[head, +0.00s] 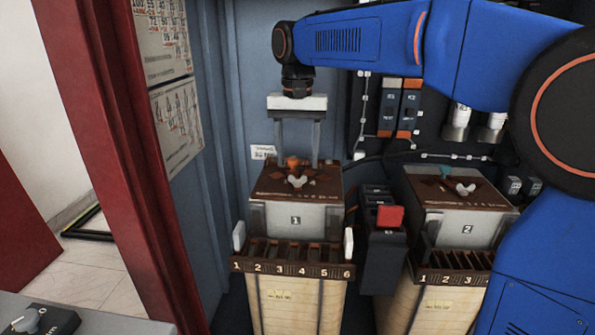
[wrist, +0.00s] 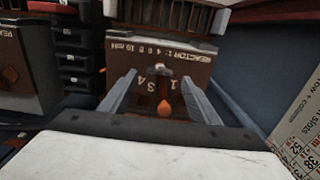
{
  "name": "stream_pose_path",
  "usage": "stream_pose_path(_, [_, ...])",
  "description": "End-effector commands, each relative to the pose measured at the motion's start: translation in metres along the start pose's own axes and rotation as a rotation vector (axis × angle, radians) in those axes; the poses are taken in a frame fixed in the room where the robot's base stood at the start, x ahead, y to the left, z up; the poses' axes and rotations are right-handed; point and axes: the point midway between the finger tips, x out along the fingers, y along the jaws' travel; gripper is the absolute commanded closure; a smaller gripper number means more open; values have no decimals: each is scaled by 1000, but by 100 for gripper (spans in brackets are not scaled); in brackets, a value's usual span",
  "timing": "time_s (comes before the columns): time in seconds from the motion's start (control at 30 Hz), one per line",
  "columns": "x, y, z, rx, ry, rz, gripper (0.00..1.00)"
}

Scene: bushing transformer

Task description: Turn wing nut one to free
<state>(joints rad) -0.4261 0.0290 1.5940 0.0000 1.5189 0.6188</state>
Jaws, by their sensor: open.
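Wing nut one, a small pale wing nut (head: 297,181), sits on the brown top plate of the unit marked 1 (head: 310,222). An orange knob-like piece (head: 292,163) stands just behind it, and also shows in the wrist view (wrist: 164,108). My gripper (head: 298,160) points down above this plate, its two grey fingers apart with nothing held between them. In the wrist view the fingers (wrist: 158,78) flank the area of the wing nut (wrist: 162,71) and the orange piece. Whether the fingertips touch the plate is unclear.
A similar unit marked 2 (head: 468,229) with its own pale wing nut (head: 465,188) stands to the right. Between the units is a dark box with a red part (head: 390,216). A numbered slotted strip (head: 292,270) runs along unit 1's front. The cabinet wall (head: 205,150) is close on the left.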

Motion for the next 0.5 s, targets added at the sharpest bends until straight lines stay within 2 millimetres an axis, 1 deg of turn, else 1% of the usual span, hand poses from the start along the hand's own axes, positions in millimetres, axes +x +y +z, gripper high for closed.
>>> stream_pose_path(0.03, [9, 0, 0, 0, -2, 1, 44])
stream_pose_path(0.2, [31, 0, 0, 0, -1, 1, 44])
stream_pose_path(0.33, [40, 0, 0, 0, 0, 0, 44])
stream_pose_path(0.5, [44, 0, 0, 0, 0, 0, 44])
